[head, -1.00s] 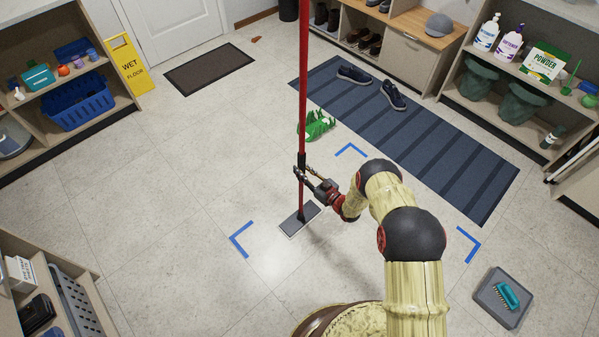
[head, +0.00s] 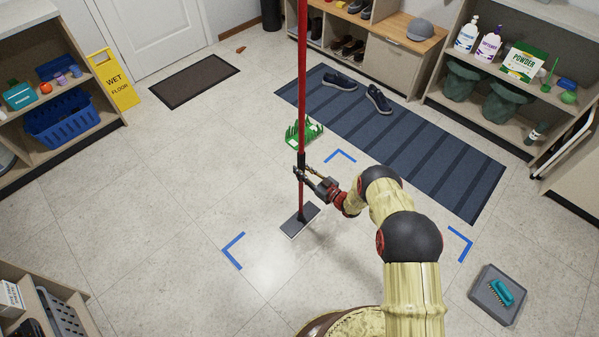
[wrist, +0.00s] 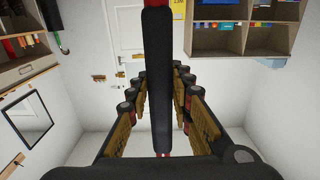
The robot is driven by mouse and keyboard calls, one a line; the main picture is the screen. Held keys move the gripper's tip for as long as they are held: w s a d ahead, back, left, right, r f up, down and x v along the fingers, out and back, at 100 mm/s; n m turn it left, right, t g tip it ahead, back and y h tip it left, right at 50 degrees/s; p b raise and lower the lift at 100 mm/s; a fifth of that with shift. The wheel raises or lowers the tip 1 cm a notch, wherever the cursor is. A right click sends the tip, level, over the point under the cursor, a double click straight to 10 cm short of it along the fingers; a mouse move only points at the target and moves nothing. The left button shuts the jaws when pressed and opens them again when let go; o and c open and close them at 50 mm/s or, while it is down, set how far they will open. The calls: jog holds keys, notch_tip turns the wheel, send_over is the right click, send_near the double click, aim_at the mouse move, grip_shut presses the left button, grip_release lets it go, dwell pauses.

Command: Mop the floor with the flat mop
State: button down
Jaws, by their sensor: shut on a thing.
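The flat mop has a long red pole (head: 302,80) that stands upright, with a dark grip section and a flat grey head (head: 300,220) at its lower end. The head is at floor level, inside the area marked by blue tape corners (head: 233,250). My gripper (head: 303,173) is shut on the mop's pole, low down near the dark section. In the wrist view the dark grip (wrist: 158,80) runs upright between my two fingers. Whether the mop head presses on the floor or hovers just above it, I cannot tell.
A green-and-white item (head: 304,132) lies behind the mop by the striped blue rug (head: 400,140), which bears dark shoes (head: 378,97). A grey tray (head: 492,300) with a teal brush sits at the right. A yellow wet-floor sign (head: 115,78) leans at the left shelf. Left floor is clear.

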jog(key=w+d, duration=1.3)
jog(key=w, duration=0.3)
jog(key=shift+d, duration=0.25)
dwell(1.6)
